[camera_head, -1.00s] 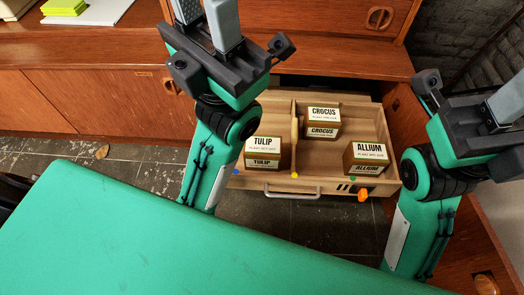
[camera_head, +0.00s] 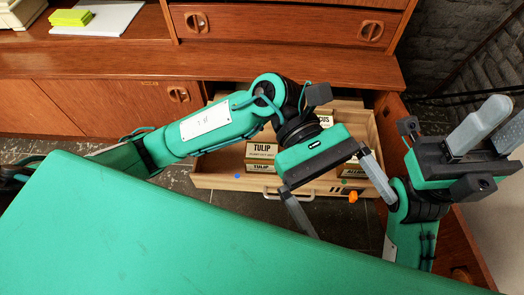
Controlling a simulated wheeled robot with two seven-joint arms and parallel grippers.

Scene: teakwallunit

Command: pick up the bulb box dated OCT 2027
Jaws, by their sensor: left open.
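Three bulb boxes sit in the open wooden drawer (camera_head: 218,181). The TULIP box (camera_head: 261,152) shows at the left, below my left forearm. The CROCUS box (camera_head: 322,119), further back, is mostly hidden by my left wrist. The ALLIUM box (camera_head: 353,172), at the right, is mostly hidden behind my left gripper. The date print is too small to read. My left gripper (camera_head: 350,216) is open and empty, its fingers pointing down over the drawer's front right part. My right gripper (camera_head: 506,112) is open and empty, fingers pointing up, at the right edge.
An orange object (camera_head: 353,197) and a blue dot (camera_head: 237,176) show at the drawer front. The teak wall unit (camera_head: 100,100) stands behind, with a notepad (camera_head: 71,17) and white paper on top. A green surface (camera_head: 150,235) fills the foreground. Brick wall is at right.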

